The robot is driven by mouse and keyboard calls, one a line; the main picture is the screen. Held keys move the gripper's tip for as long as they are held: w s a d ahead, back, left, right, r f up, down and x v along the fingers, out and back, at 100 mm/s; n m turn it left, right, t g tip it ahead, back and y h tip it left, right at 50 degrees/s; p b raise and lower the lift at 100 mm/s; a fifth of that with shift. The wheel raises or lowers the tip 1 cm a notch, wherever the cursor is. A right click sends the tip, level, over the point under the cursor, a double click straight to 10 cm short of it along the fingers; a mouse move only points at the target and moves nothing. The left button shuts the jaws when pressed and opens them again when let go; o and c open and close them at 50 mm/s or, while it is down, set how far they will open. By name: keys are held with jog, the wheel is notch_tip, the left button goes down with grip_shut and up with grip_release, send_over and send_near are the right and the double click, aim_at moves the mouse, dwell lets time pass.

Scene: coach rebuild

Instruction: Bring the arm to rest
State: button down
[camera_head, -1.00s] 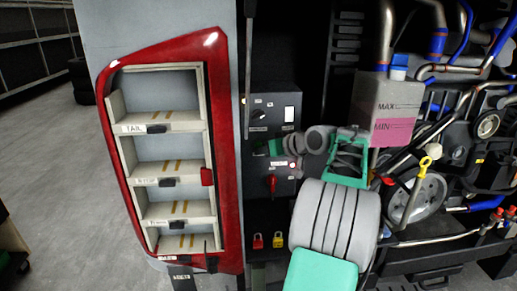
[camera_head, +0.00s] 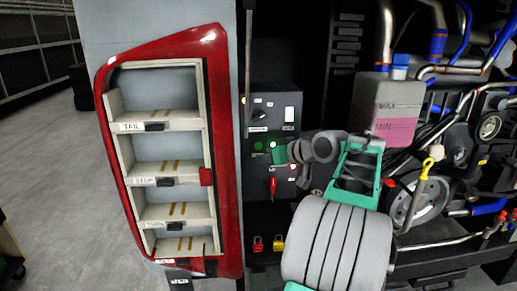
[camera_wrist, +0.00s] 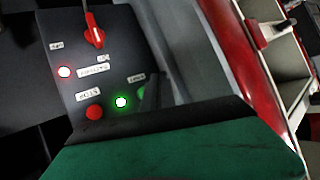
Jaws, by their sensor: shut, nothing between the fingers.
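My gripper (camera_head: 280,152) is in front of the dark control panel (camera_head: 286,108), at the end of my grey and green arm. It is shut and empty. In the wrist view, its green body with a dark edge fills the bottom of the picture. I cannot tell whether the gripper touches the panel.
A red-framed lamp housing (camera_head: 226,150) with open shelves stands left of the panel. Two padlocks, red (camera_head: 258,243) and yellow (camera_head: 278,242), hang below. A reservoir (camera_head: 386,105), pipes and a wheel-like pulley (camera_head: 425,198) crowd the right.

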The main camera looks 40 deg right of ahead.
dwell(0.4)
jog(key=s+d+f+m+g+h, duration=0.1)
jog(key=s+d+f+m+g, duration=0.15)
jog(key=s+f, duration=0.4)
jog(key=s+d+f+m+g, duration=0.1)
jog(key=s+f+m+g, duration=0.15)
jog(key=f, duration=0.65)
jog(key=s+a+f+m+g, duration=0.2)
jog(key=s+a+f+g, duration=0.3)
jog(key=s+a+f, duration=0.4)
jog(key=s+a+n+g, duration=0.2)
jog(key=s+a, duration=0.1)
jog(key=a, duration=1.1)
jog(key=w+a+r+n+t, duration=0.1)
jog(key=w+a+r+n, duration=0.1)
jog(key=a, duration=0.6)
jog(key=w+a+r+n+t, duration=0.2)
jog(key=w+a+r+n, duration=0.1)
jog(key=a, duration=0.5)
jog(key=shift+w+r+n, duration=0.2)
jog(key=shift+r+n, duration=0.3)
jog(key=shift+n, duration=0.6)
jog(key=shift+d, duration=0.15)
